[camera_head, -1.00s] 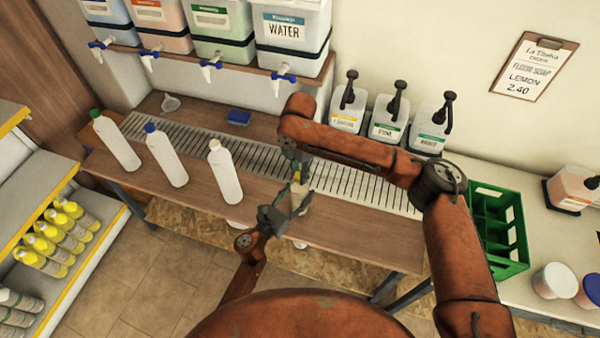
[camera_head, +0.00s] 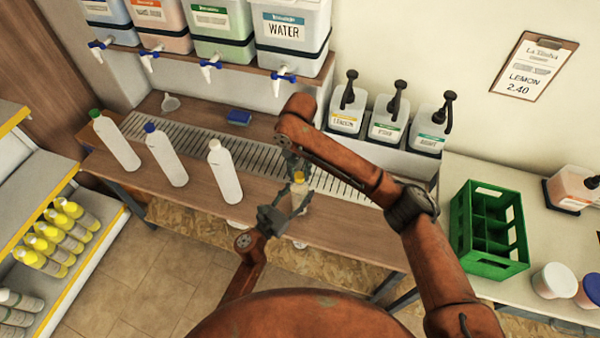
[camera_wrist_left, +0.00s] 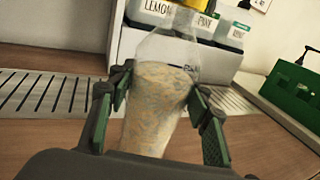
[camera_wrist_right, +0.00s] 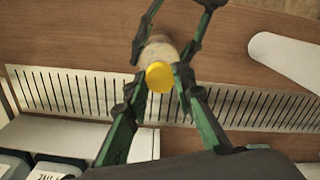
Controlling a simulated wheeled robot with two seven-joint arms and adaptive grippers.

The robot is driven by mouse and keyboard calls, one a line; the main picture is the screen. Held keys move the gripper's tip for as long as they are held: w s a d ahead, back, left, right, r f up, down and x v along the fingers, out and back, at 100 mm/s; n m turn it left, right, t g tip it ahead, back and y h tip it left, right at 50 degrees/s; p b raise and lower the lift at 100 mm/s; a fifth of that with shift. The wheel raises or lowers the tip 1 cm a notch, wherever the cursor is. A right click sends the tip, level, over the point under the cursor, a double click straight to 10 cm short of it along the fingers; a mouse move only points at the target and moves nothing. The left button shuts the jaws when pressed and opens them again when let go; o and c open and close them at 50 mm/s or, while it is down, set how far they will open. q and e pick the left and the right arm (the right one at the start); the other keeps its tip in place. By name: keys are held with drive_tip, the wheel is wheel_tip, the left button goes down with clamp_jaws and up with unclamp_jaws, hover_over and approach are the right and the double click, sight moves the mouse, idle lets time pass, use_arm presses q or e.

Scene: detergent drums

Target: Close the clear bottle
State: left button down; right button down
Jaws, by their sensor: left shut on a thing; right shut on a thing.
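The clear bottle (camera_wrist_left: 150,110) stands upright at the front of the drip grate, with a pale speckled look through its wall. My left gripper (camera_head: 297,203) is shut around its body, one finger on each side in the left wrist view. The yellow cap (camera_wrist_right: 159,76) is at the bottle's mouth, and it also shows in the head view (camera_head: 299,177). My right gripper (camera_wrist_right: 158,88) comes from above and is shut on the cap, with its fingers on either side. Whether the cap is fully seated cannot be told.
Three white bottles, with a green cap (camera_head: 118,143), a blue cap (camera_head: 167,158) and a white cap (camera_head: 225,175), stand to the left. A blue sponge (camera_head: 239,117) lies behind the grate. Pump jugs (camera_head: 388,122) and a green crate (camera_head: 488,232) are to the right.

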drive_tip(key=m, duration=0.3)
drive_tip(key=c, duration=1.5)
unclamp_jaws()
drive_tip(key=shift+c, duration=0.2)
drive_tip(key=shift+r, duration=0.1)
wheel_tip(320, 180, up, 12)
use_arm(q)
drive_tip(key=c, duration=0.9)
unclamp_jaws()
drive_tip(key=shift+c, duration=0.2)
